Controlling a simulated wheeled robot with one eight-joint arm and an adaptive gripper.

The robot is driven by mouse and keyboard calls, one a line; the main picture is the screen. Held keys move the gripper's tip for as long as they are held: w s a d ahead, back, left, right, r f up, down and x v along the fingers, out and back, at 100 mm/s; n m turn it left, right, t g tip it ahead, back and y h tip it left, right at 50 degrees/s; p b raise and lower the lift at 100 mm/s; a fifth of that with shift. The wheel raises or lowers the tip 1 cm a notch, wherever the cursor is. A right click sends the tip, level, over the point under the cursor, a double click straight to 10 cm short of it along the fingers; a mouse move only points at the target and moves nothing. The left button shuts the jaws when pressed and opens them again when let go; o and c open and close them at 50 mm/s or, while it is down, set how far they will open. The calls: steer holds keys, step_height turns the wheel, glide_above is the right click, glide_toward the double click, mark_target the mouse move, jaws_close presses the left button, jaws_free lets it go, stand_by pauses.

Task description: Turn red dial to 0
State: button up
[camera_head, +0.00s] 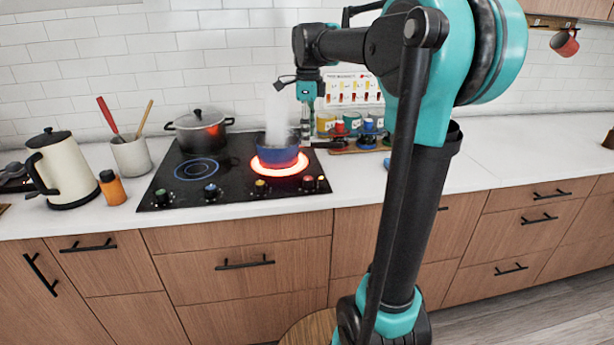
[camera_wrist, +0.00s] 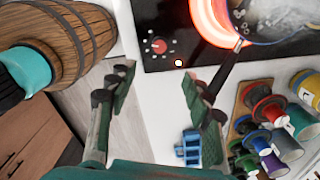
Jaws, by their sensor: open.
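The red dial (camera_wrist: 158,45) shows in the wrist view on the black cooktop's corner, with marks around it. It also shows small in the head view, at the cooktop's front right (camera_head: 308,182). My gripper (camera_wrist: 160,88) is open and empty, its two fingers apart, with the dial beyond the fingertips and not between them. In the head view my gripper (camera_head: 307,118) hangs above the cooktop's right side, partly behind steam. A blue pan (camera_head: 278,157) sits steaming on the glowing red burner (camera_head: 262,168). The dial's exact setting is too small to read.
Other dials line the cooktop's front edge (camera_head: 190,203). The pan's handle (camera_wrist: 222,75) reaches toward my right finger in the wrist view. Spools and jars (camera_wrist: 265,125) and a blue block (camera_wrist: 188,150) lie nearby. A wooden barrel (camera_wrist: 60,40) stands below the counter.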

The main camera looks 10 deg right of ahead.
mark_target(308, 178)
step_height(308, 178, down, 15)
steer(key=shift+r, duration=0.1)
stand_by(0.3)
steer(key=c, duration=1.2)
steer(key=shift+o, duration=0.2)
